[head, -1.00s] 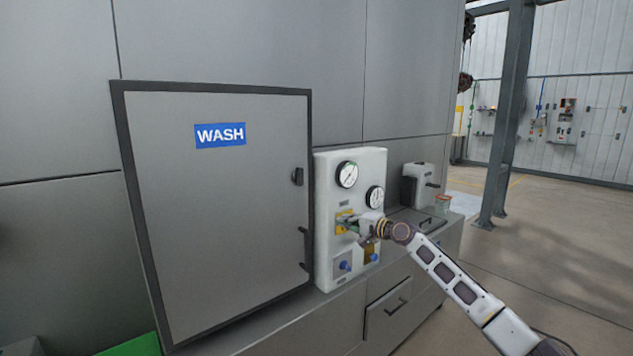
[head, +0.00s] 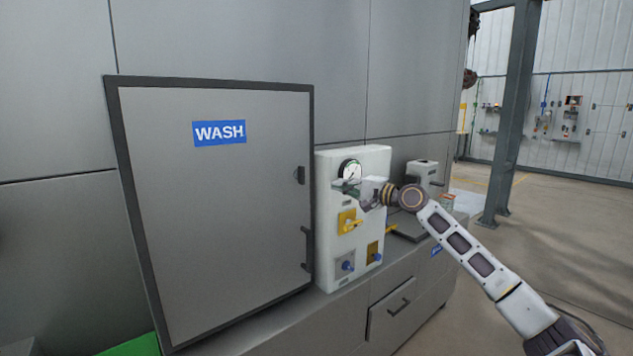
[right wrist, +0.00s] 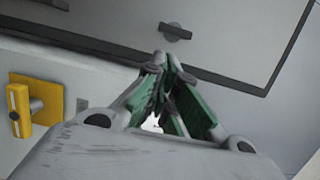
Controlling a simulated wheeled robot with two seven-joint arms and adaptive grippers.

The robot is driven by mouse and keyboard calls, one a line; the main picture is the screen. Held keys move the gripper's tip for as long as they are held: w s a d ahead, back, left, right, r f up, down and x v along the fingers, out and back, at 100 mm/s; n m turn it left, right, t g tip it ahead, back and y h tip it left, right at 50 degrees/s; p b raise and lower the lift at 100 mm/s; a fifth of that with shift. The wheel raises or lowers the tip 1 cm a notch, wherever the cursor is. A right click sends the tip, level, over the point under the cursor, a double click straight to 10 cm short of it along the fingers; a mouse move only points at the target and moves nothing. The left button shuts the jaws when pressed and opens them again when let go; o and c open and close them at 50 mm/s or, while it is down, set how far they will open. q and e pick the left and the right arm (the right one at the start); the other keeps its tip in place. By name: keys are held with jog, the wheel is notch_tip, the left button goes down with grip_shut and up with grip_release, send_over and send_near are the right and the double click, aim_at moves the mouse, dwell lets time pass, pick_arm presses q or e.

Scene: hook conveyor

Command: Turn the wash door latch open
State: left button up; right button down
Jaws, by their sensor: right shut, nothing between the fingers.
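The grey wash door (head: 220,220) is closed in its dark frame, with a blue WASH label. Its small dark latch (head: 299,175) sits at the right edge of the door; the latch (right wrist: 175,32) also shows at the top of the right wrist view, its bar lying roughly across that picture. My right gripper (head: 342,186) is shut and empty in front of the white gauge panel, to the right of the latch and apart from it. Its green-padded fingers (right wrist: 172,82) point toward the door in the right wrist view. My left gripper is not in view.
A dark door handle (head: 306,248) stands out below the latch. A grey box (head: 421,172) stands on the counter at right. The space in front of the door is clear.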

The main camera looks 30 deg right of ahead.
aim_at(301, 175)
jog(key=shift+p+x, duration=0.95)
jog(key=shift+x, duration=1.75)
jog(key=shift+w+r, duration=0.1)
jog(key=shift+w, duration=0.1)
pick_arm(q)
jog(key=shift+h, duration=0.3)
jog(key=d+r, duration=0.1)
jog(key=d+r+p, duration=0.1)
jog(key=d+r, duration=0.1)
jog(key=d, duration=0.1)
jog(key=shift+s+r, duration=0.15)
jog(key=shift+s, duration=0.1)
pick_arm(e)
jog(key=x, duration=0.4)
pick_arm(q)
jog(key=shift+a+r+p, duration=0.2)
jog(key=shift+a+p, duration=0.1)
jog(key=shift+p, duration=0.1)
pick_arm(e)
jog(key=shift+a+m, duration=0.15)
jog(key=shift+m, duration=0.15)
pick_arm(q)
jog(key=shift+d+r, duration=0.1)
pick_arm(e)
jog(key=shift+f, duration=0.3)
